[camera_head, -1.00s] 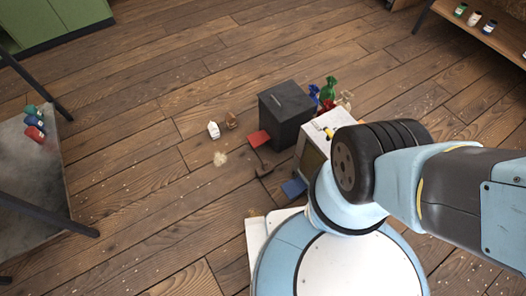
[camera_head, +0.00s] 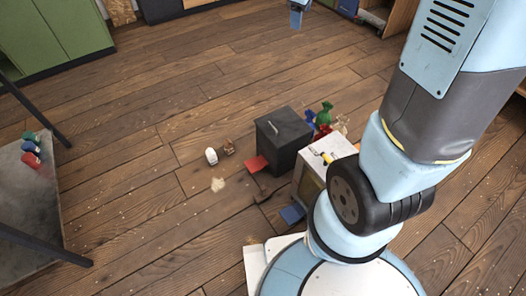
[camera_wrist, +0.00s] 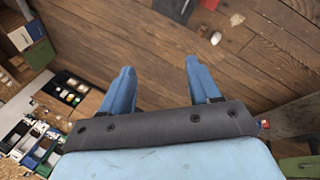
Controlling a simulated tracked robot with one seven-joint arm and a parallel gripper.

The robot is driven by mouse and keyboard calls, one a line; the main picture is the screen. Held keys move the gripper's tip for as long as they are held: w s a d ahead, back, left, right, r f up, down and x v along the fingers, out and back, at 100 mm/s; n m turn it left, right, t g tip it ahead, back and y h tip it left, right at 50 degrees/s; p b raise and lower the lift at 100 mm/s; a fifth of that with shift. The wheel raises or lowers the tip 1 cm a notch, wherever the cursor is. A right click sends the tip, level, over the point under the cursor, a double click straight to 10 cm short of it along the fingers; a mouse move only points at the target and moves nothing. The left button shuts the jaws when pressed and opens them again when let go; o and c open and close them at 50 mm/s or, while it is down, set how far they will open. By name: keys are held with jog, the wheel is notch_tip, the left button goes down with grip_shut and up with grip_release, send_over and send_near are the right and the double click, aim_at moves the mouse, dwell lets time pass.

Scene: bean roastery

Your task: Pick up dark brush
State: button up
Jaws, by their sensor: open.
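I cannot pick out the dark brush with certainty. In the head view a small dark brown item (camera_head: 262,196) lies on the floor in front of the black box, too small to identify. A small yellow and dark item (camera_head: 326,157) lies on top of the white-topped box. My gripper (camera_wrist: 160,66) shows in the wrist view with its two blue fingers wide apart and nothing between them. It hangs above the floor, away from these items. In the head view a blue part of my arm's end shows at the top edge.
A black box (camera_head: 283,140) stands beside the white-topped box (camera_head: 338,147), with green and red bags (camera_head: 324,115) behind. A red piece (camera_head: 256,164), a blue piece (camera_head: 292,213) and a white item (camera_head: 211,156) lie nearby. A grey table (camera_head: 35,205) is at left. Much floor is free.

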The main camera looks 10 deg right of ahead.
jog(key=w+a+f+n, duration=0.3)
jog(key=w+f+n, duration=0.3)
jog(key=f, duration=0.6)
jog(key=w+a+f+n, duration=0.35)
jog(key=w+f, duration=0.45)
jog(key=f, duration=0.5)
jog(key=n+g+y, duration=0.1)
jog(key=n+g, duration=0.4)
jog(key=n, duration=1.5)
send_over(263, 187)
notch_tip(263, 187, down, 55)
jog(key=f, duration=0.8)
jog(key=shift+s+d+f, duration=0.1)
jog(key=shift+s+d, duration=0.1)
jog(key=shift+d, duration=0.05)
jog(key=shift+a+f, duration=0.15)
jog(key=shift+f, duration=1.25)
jog(key=shift+a+f, duration=0.1)
jog(key=shift+f, duration=1.3)
